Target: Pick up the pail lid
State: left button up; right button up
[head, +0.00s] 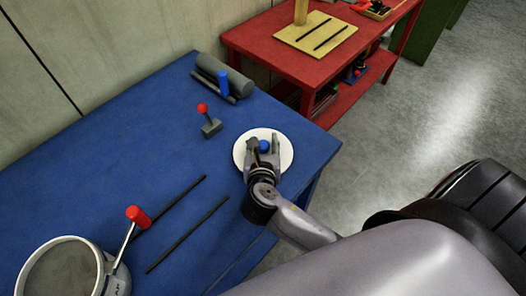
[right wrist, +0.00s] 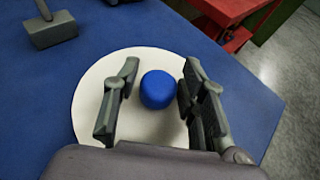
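The pail lid (head: 241,150) is a white disc with a blue knob (head: 264,146) at its middle. It lies on the blue table (head: 160,150) near the table's right edge. My right gripper (head: 265,147) is over the lid. In the right wrist view, the lid (right wrist: 90,100) lies below the open fingers of the right gripper (right wrist: 153,98), and the blue knob (right wrist: 158,89) shows between them. A gap shows on the knob's left; the right finger is close to it, and I cannot tell whether they touch. My left gripper is not in view.
A pail (head: 103,262) with a red-tipped lever (head: 137,215) stands at the front left. Two dark rods (head: 187,233) lie left of my right arm. A small red-knobbed block (head: 211,127) and a grey cylinder fixture (head: 225,75) stand behind the lid. A red table (head: 260,38) stands beyond.

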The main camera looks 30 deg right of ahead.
grip_shut()
jog(key=shift+r, duration=0.1)
dwell(0.5)
